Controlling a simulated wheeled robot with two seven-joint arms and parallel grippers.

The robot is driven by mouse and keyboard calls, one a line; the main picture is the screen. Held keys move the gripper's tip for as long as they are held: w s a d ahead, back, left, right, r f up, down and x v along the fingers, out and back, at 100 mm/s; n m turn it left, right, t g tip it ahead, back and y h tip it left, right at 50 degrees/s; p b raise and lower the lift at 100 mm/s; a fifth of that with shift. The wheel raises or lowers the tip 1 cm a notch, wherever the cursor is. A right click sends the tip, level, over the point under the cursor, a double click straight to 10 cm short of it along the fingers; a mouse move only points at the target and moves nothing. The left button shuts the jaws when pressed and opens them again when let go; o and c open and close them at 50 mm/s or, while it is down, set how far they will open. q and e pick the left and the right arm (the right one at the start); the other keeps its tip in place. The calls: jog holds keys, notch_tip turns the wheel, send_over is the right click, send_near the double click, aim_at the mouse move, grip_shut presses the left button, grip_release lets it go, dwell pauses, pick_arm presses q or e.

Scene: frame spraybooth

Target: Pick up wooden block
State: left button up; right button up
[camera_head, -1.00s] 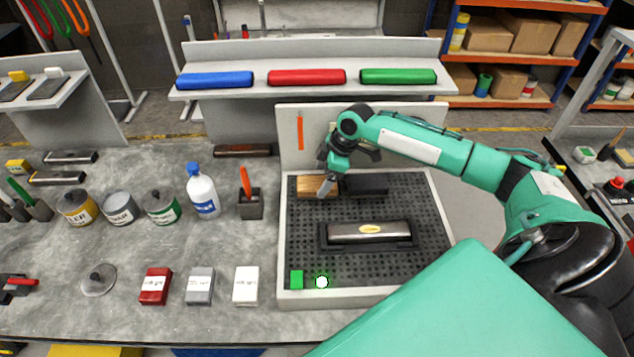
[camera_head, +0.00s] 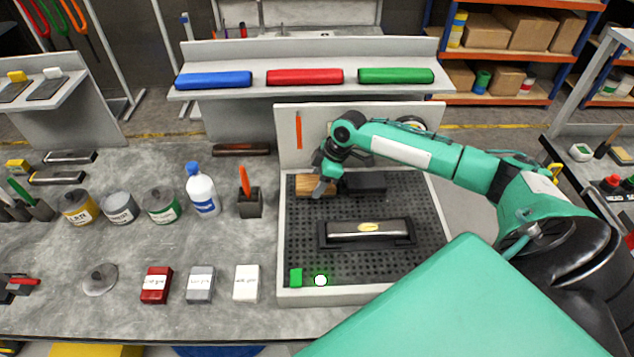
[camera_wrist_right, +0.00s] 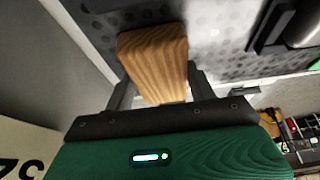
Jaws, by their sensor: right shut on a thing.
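The wooden block (camera_head: 306,184) is light brown with visible grain. In the head view it is at the back left of the black perforated tray, partly hidden by my right gripper (camera_head: 324,183). In the right wrist view the block (camera_wrist_right: 155,58) lies between the two fingers of my right gripper (camera_wrist_right: 158,88), which is shut on it. Whether the block touches the tray surface or is slightly above it I cannot tell. My left gripper is not in view.
The perforated tray (camera_head: 300,235) has a pale rim and back panel. A black block (camera_head: 366,184) sits just right of the wooden block. A metal bar in a black holder (camera_head: 367,231) lies in front. A tool cup (camera_head: 250,203) and white bottle (camera_head: 202,190) stand to the left.

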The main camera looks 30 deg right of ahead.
aim_at(318, 181)
jog(key=shift+w+r, duration=0.1)
jog(key=shift+r, duration=0.45)
notch_tip(318, 181, up, 19)
jog(key=b, duration=0.5)
